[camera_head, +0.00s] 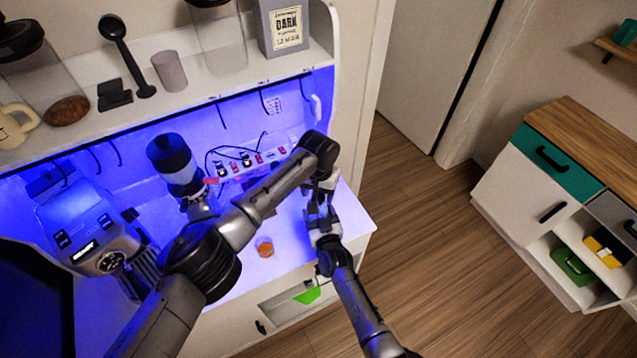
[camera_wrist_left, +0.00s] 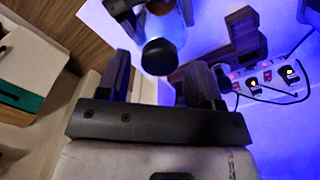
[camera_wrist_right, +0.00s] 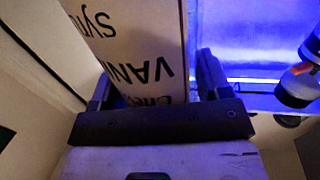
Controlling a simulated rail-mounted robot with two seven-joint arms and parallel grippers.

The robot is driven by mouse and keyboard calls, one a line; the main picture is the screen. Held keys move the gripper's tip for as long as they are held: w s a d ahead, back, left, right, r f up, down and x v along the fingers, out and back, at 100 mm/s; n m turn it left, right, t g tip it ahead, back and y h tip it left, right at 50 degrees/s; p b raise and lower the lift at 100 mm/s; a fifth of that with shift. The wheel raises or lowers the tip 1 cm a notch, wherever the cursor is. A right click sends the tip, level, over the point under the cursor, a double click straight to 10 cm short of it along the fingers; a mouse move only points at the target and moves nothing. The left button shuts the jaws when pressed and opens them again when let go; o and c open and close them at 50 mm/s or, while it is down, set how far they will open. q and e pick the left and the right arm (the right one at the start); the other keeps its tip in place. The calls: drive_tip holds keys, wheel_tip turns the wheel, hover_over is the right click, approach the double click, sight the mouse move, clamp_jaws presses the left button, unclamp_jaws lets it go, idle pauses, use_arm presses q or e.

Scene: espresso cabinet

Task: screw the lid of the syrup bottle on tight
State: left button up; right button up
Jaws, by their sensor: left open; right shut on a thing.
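The syrup bottle (camera_wrist_right: 130,45) has a white label with black "VANILLA" lettering that reads upside down in the right wrist view. My right gripper (camera_wrist_right: 155,88) is shut on the bottle's body. In the left wrist view the bottle (camera_wrist_left: 166,28) shows its round black lid (camera_wrist_left: 160,57) at the end facing my left gripper (camera_wrist_left: 158,78). My left gripper is open, with a finger on each side of the lid's line; I cannot tell whether either touches it. In the head view my left gripper (camera_head: 320,186) is just above my right gripper (camera_head: 323,226), and the arms mostly hide the bottle.
A power strip (camera_head: 252,160) with cables lies at the back of the blue-lit counter. A grinder (camera_head: 175,165) and an espresso machine (camera_head: 90,232) stand to the left. A small orange-brown jar (camera_head: 264,247) is on the counter. The counter's right edge is close by.

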use_arm(q)
drive_tip(key=shift+f, duration=1.2)
drive_tip(key=c, duration=0.9)
drive_tip(key=o, duration=1.1)
wheel_tip(320, 180, up, 12)
drive_tip(key=shift+r, duration=0.1)
